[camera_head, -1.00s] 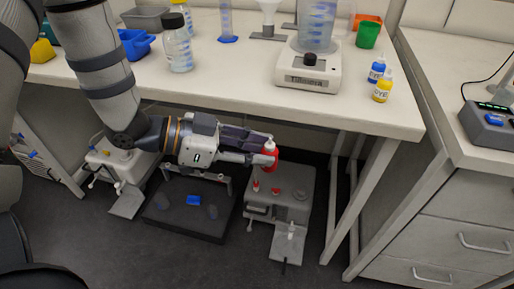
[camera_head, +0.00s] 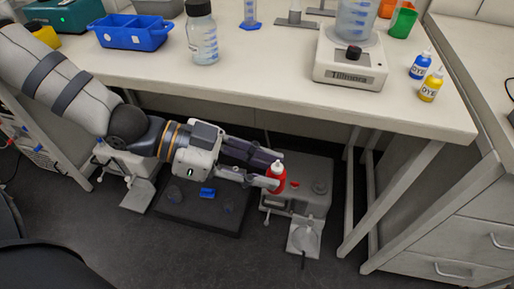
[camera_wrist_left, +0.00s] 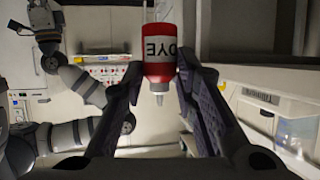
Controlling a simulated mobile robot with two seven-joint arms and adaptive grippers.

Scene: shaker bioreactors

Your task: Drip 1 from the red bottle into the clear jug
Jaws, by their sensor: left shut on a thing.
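The red bottle (camera_head: 276,181) has a white tip and is held in my left gripper (camera_head: 274,174), below the bench top and in front of its edge. In the left wrist view the red bottle (camera_wrist_left: 160,52) sits between the two fingers, with its white label reading DYE and its nozzle pointing down the picture. The bottle is well away from the jug.
Grey machines (camera_head: 300,185) stand under the bench.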

